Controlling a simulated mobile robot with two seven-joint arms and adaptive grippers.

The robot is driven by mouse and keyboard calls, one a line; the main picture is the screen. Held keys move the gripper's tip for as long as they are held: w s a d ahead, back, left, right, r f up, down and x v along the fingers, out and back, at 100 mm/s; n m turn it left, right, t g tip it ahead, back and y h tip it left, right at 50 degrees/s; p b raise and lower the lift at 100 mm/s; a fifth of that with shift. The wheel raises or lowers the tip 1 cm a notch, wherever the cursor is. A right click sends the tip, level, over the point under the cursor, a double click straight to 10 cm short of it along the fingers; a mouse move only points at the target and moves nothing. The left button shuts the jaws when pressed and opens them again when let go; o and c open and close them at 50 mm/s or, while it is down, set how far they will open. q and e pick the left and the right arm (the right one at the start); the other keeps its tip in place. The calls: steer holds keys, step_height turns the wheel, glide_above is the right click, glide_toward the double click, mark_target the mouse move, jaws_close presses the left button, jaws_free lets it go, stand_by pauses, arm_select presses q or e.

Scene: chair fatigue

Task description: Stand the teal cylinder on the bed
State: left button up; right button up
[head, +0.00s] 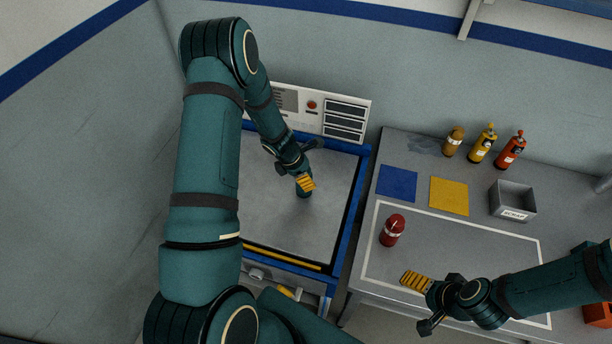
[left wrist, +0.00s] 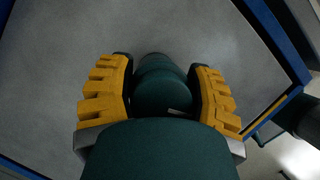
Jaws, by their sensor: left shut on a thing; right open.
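The teal cylinder (head: 304,192) is in my left gripper (head: 305,182), over the grey bed (head: 275,220) with the blue frame. The gripper is shut on it and hides its upper part in the head view. The left wrist view shows the cylinder (left wrist: 162,88) between the yellow finger pads of the left gripper (left wrist: 160,95), with the grey bed surface beyond. It looks close to upright; I cannot tell whether its base touches the bed. My right gripper (head: 416,281) is open and empty over the front of the worktable.
The worktable (head: 480,285) on the right holds a red bottle-like cylinder (head: 391,230), a blue square (head: 397,183), a yellow square (head: 449,196), a grey bin (head: 513,200) and several bottles at the back. A control panel (head: 330,113) stands behind the bed. The bed around the cylinder is clear.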

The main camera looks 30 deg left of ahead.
arm_select(q)
steer(key=o, duration=1.3)
steer(key=shift+f, duration=0.1)
steer(key=shift+a+r, duration=0.15)
steer(key=shift+r, duration=0.4)
arm_select(e)
steer(key=shift+r, duration=0.2)
arm_select(q)
steer(key=p+v, duration=0.2)
steer(key=v, duration=0.9)
steer(key=s+d+f+m, duration=0.2)
steer(key=s+d+m, duration=0.2)
steer(key=d+m, duration=0.4)
steer(key=s+d+f+m, duration=0.3)
steer(key=s+d+m, duration=0.2)
steer(key=d+m, duration=0.3)
steer(key=s+d+f+m+g, duration=0.1)
steer(key=s+d+f+m, duration=0.2)
steer(key=d+m, duration=0.5)
steer(key=shift+s+m+h, duration=0.4)
steer(key=shift+s+m, duration=0.1)
steer(key=shift+s, duration=0.2)
arm_select(e)
steer(key=shift+r, duration=0.9)
arm_select(q)
steer(key=shift+a, duration=0.1)
